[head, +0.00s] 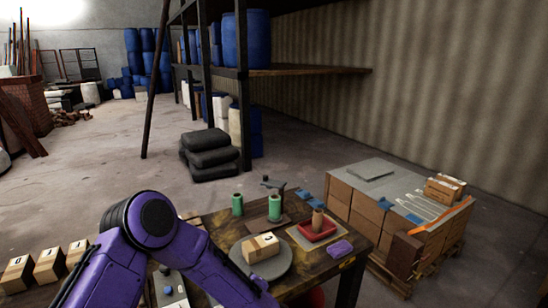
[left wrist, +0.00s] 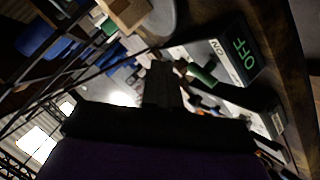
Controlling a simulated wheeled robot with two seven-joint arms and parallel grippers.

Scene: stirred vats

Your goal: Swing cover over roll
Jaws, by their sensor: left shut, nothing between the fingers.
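A green roll (head: 275,207) stands on a dark base on the wooden table (head: 222,224), with a dark arm-like piece (head: 273,184) above it; I cannot tell whether that is the cover. A second green roll (head: 238,204) stands to its left. My left gripper (left wrist: 165,85) shows in the left wrist view as a dark shape, shut and empty. Near it are a panel marked ON and OFF (left wrist: 238,52) and a small green cylinder (left wrist: 201,73). In the head view my purple left arm reaches down past the lower edge, hiding its gripper. My right gripper is in neither view.
A cardboard box (head: 260,247) sits on a round grey plate (head: 277,269). A red tray (head: 313,232) with a brown cylinder and a purple item (head: 341,248) lie on the right of the table. A loaded pallet (head: 385,276) stands to the right. Boxes (head: 50,265) line the left.

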